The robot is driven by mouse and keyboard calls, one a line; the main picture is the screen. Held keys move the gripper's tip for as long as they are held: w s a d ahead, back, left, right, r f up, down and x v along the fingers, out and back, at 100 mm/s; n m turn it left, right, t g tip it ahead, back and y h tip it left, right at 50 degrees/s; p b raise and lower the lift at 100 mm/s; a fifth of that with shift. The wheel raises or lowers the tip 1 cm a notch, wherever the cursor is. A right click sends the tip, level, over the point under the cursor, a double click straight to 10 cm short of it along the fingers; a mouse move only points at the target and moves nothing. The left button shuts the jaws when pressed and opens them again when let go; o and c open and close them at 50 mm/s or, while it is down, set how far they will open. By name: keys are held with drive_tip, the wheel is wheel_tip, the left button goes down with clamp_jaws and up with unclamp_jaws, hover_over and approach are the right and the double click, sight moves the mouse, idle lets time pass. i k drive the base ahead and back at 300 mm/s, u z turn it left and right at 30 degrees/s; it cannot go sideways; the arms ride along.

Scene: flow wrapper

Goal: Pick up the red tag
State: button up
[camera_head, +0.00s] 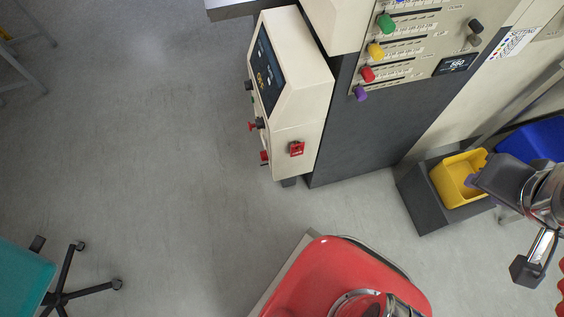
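A small red tag (297,148) is on the lower front face of the cream control cabinet (300,100), in the upper middle of the head view. Its fine shape is too small to make out. My gripper (507,228) is at the right edge, well to the right of the tag and below it in the picture. Its two dark fingers are spread apart with nothing seen between them. Part of the gripper and arm is cut off by the frame edge.
A panel (420,40) with several coloured knobs stands right of the cabinet. A yellow bin (458,178) and a blue bin (535,142) sit near my gripper. A teal chair (25,280) is at lower left. Grey floor (160,150) is clear left of the cabinet.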

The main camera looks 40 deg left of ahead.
sight(294, 152)
drive_tip(key=u, duration=0.05)
drive_tip(key=k, duration=1.3)
drive_tip(key=u, duration=1.65)
drive_tip(key=i, duration=0.95)
drive_tip(key=z, duration=0.05)
